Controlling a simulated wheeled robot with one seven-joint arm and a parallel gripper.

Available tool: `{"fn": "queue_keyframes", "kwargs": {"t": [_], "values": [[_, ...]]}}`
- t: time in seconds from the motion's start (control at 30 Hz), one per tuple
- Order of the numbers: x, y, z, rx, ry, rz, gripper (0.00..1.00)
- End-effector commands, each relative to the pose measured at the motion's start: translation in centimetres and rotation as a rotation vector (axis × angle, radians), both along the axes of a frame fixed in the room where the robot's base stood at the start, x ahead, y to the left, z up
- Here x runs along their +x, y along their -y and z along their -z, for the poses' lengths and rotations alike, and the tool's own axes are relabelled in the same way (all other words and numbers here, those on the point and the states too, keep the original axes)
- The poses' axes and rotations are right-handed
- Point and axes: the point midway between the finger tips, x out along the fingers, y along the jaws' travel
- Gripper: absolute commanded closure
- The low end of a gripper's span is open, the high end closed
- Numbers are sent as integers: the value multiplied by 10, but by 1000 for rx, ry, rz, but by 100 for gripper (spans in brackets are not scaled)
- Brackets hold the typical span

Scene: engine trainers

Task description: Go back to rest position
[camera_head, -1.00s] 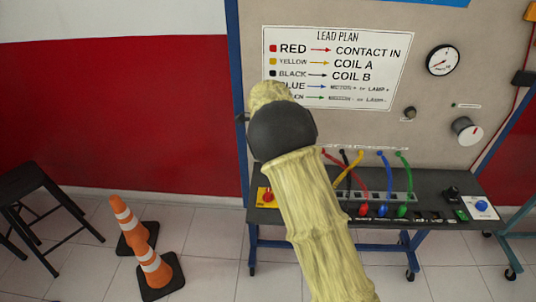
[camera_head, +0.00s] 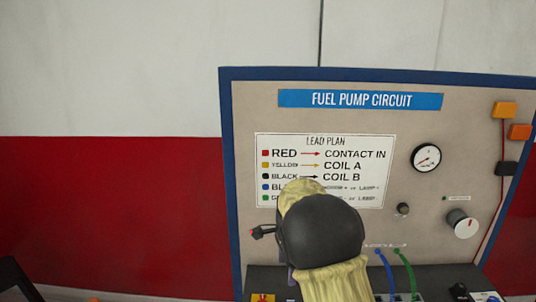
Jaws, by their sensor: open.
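My arm (camera_head: 322,232), with a pale yellow sleeve and a dark rounded joint, rises from the bottom middle in front of the fuel pump circuit board (camera_head: 243,110).
The lead plan sign (camera_head: 378,150) is partly covered by my arm. A blue lead (camera_head: 385,270) and a green lead (camera_head: 405,268) arch up from the bench (camera_head: 435,280).

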Motion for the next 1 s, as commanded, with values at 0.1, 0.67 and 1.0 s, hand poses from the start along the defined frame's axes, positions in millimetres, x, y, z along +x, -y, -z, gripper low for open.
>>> {"fn": "queue_keyframes", "kwargs": {"t": [0.1, 0.67, 1.0], "values": [[-31, 29, -3, 3, 27, -168, 33], [-206, 97, 6, -156, 175, -1133, 33], [-235, 101, 12, -202, 185, -1307, 33]]}}
